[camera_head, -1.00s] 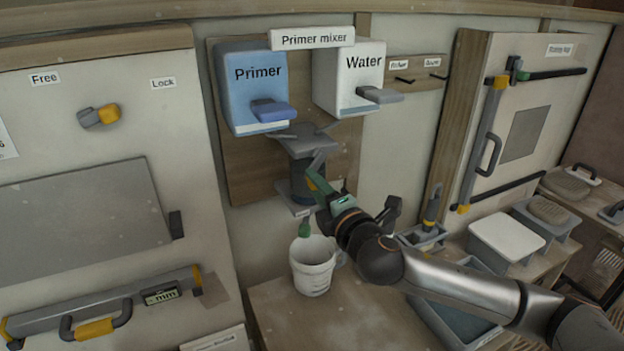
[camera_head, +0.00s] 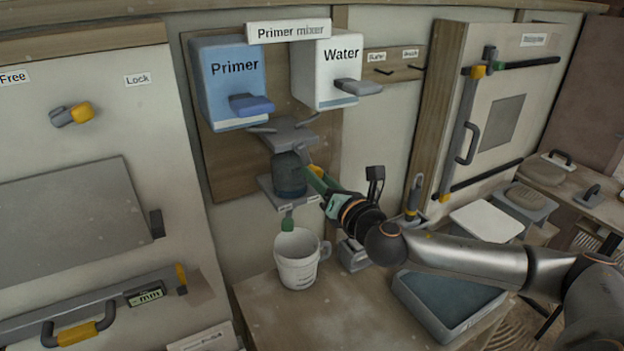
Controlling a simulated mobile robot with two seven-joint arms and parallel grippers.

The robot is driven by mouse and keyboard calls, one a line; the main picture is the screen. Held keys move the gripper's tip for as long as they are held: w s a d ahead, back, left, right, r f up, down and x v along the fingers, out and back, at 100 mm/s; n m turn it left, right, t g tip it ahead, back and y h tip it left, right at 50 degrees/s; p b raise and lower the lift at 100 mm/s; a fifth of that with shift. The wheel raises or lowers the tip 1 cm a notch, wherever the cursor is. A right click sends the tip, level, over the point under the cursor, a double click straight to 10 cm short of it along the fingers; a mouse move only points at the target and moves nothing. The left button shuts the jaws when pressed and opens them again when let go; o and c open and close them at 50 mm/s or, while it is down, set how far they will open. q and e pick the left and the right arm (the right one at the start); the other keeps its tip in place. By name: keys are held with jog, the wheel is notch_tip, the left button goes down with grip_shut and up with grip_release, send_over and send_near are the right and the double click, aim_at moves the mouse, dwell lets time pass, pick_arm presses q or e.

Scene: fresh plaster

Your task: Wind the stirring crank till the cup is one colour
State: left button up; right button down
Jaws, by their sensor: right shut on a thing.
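The primer mixer hangs on a wooden wall board, with a blue Primer tank (camera_head: 232,85) and a white Water tank (camera_head: 322,75). Below them is the dark mixing cup (camera_head: 289,176) on a grey bracket; I cannot make out its colours. The grey stirring crank (camera_head: 303,154) comes down at the cup's right side. My right gripper (camera_head: 314,174) is at the crank, shut on it, and partly hides it. My left gripper is not in view.
A white bucket (camera_head: 297,258) stands on the bench (camera_head: 262,295) below the spout. A grey-blue tray (camera_head: 447,300) lies under my right arm. A panel with a sliding bar gauge (camera_head: 150,296) is at the left, a tall cabinet (camera_head: 505,115) at the right.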

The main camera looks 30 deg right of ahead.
jog(key=d+r+n, duration=0.3)
jog(key=r+n, duration=0.4)
jog(key=n, duration=1.3)
jog(key=shift+r, duration=0.15)
dwell(0.4)
jog(key=c, duration=0.6)
grip_release()
jog(key=shift+s, duration=0.1)
